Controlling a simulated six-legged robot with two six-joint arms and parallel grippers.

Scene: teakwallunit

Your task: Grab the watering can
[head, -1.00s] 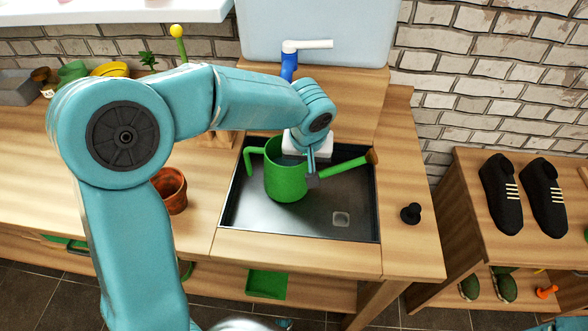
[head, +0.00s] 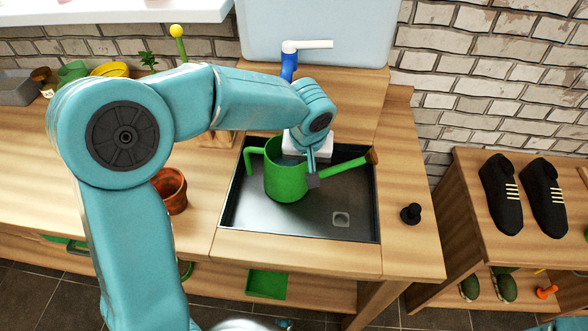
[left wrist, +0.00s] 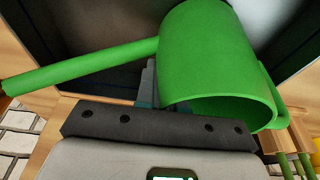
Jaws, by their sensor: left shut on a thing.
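The green watering can (head: 286,182) stands upright in the dark sink basin (head: 302,222), its handle to the left and its long spout up to the right. My left gripper (head: 313,180) reaches down from behind and is shut on the can at its right side, near the base of the spout. In the left wrist view the can (left wrist: 215,55) fills the upper middle, with its spout going left. The fingers (left wrist: 148,85) there are partly hidden behind the can and the gripper's body. My right gripper is not in view.
A blue and white tap (head: 289,62) stands behind the basin. A terracotta pot (head: 171,190) is on the counter to the left, and a black knob (head: 411,213) to the right. Black shoes (head: 501,193) stand on a shelf at the far right.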

